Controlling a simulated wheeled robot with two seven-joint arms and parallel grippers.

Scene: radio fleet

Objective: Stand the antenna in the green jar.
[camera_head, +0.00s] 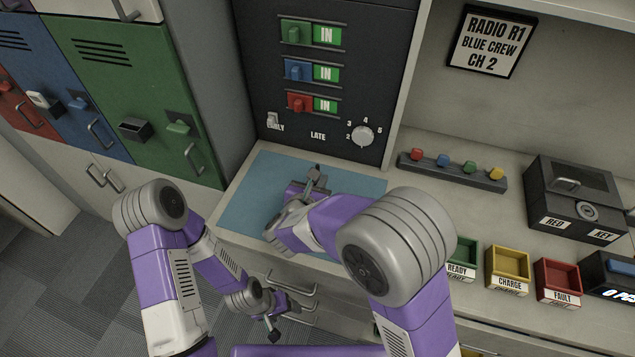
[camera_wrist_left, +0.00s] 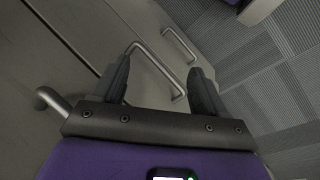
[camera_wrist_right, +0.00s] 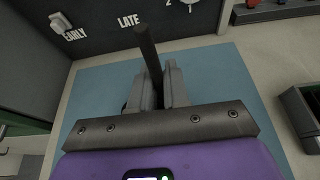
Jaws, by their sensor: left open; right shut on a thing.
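My right gripper (camera_head: 314,184) is over the blue mat (camera_head: 245,200) on the counter, below the dark panel. In the right wrist view it is shut on a dark rod (camera_wrist_right: 148,50), which looks like the antenna. The rod sticks up beyond the fingers and leans a little left in that view; its lower end is hidden by the gripper. My left gripper (camera_head: 271,328) is low in front of the drawers, open and empty. The left wrist view shows a drawer handle (camera_wrist_left: 160,68) beyond its fingers. I cannot make out a green jar in any view.
The panel (camera_head: 335,100) has green, blue and red switches and a knob. On the counter at right are a peg rack (camera_head: 450,173), a dark box (camera_head: 575,205), and green (camera_head: 463,255), yellow (camera_head: 508,268) and red (camera_head: 557,282) trays. Lockers (camera_head: 140,90) stand at left.

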